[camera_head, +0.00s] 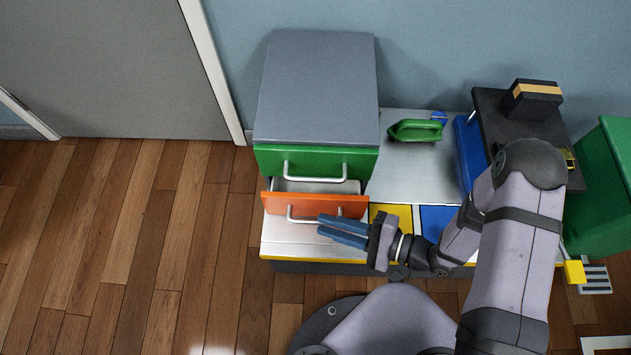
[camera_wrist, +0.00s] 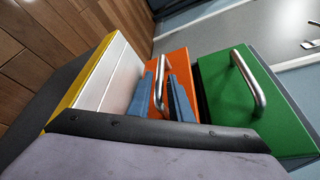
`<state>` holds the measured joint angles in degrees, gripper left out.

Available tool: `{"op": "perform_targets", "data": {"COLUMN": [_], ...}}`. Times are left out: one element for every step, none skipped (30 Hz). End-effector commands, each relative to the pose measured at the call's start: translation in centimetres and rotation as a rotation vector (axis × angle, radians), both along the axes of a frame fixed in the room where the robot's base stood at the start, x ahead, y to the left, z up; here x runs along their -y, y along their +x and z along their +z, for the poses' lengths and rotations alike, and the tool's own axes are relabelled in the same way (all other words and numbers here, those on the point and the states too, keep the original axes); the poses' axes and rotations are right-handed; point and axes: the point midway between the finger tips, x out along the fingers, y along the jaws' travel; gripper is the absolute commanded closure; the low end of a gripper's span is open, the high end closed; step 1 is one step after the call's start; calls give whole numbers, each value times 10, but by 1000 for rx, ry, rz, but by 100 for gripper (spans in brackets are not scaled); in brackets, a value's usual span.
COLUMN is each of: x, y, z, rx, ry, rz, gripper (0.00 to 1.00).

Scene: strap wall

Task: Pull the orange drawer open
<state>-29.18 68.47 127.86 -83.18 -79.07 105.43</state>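The orange drawer (camera_head: 318,203) is part way out of the grey-topped cabinet, and its pale inside shows behind the orange front. Its silver bar handle (camera_head: 301,218) is on the front; the right end is hidden by my fingers. My gripper (camera_head: 319,225) has two blue fingers, parted with a narrow gap, at the right part of this handle. In the wrist view the orange front (camera_wrist: 178,62) is in the middle, and the handle (camera_wrist: 159,80) appears between the fingers. The gripper looks open; whether a finger touches the bar is not clear.
A green drawer (camera_head: 268,160) with its own handle sits above the orange one. A white bench top (camera_head: 285,240) with a yellow edge lies below. A green iron-like object (camera_head: 415,131), a black stand (camera_head: 510,128) and a green bin (camera_head: 605,195) are to the right.

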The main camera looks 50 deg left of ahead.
Motion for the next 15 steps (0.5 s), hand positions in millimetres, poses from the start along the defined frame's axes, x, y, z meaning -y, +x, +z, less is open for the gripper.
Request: {"op": "perform_targets", "data": {"x": [-6,-9,-13,-15,-18,-22,-24,-26,-28,-30,-31,-33,-34,-35,-35], "y": [-4,-5,-7,-9,-10,-11,-12,-13,-14,-15,-16,-16,-17,-17,-17], "z": [-3,-4,-5,-5,-6,-7,-7,-8,-8,-8,-8,-8,-8,-8,-9], "rx": [0,1,0,1,2,1,1,1,1,1,1,1,1,1,1], "ry": [1,1,1,1,1,0,0,0,1,1,2,2,1,2,2], "rz": [6,5,6,5,5,4,4,4,3,3,2,2,1,1,1], "gripper": [82,82,82,82,82,82,82,82,82,82,82,82,82,82,82]}}
